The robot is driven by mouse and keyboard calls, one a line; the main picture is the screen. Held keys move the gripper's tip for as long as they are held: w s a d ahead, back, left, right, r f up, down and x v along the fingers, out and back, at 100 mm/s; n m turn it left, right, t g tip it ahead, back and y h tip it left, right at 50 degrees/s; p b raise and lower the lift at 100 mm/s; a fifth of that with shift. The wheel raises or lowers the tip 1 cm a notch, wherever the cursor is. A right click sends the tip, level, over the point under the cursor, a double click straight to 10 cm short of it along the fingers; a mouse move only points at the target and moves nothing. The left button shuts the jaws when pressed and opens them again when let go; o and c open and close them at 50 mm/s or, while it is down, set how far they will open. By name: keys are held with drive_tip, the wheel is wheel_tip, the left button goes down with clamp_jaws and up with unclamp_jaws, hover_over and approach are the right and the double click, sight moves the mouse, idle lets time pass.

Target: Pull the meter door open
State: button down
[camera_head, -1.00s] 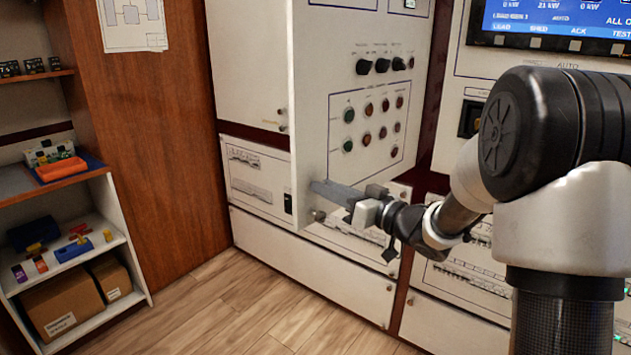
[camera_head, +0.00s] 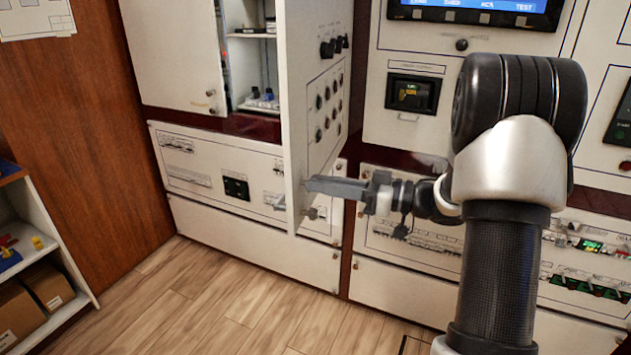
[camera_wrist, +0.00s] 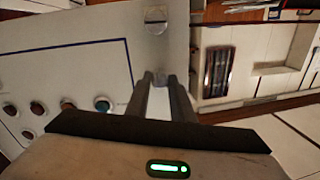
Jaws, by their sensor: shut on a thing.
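The meter door (camera_head: 304,150) is a tall off-white panel with dark knobs and several coloured round lamps. It stands swung out from the cabinet front, with its free edge towards me. My gripper (camera_head: 312,186) is at the lower part of the door, close to that edge. In the wrist view the two dark fingers (camera_wrist: 161,90) are shut on the meter door (camera_wrist: 100,65) near its edge, with a pale strip between them. The exact grip point is partly hidden by the fingers. The lamps show left of the fingers.
The cabinet interior (camera_head: 250,60) with shelves shows behind the door. A white cabinet door (camera_head: 175,55) is at left. A low shelf unit (camera_head: 40,240) with boxes stands at the far left. The wooden floor (camera_head: 200,300) in front is clear.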

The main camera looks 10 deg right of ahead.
drive_tip(key=shift+w+d, duration=0.1)
drive_tip(key=c, duration=1.6)
unclamp_jaws()
drive_tip(key=shift+o, duration=0.3)
drive_tip(key=p+v, duration=0.1)
drive_tip(key=v, duration=1.6)
drive_tip(key=shift+p, duration=0.4)
drive_tip(key=shift+d+f, duration=0.1)
drive_tip(key=shift+f, duration=0.05)
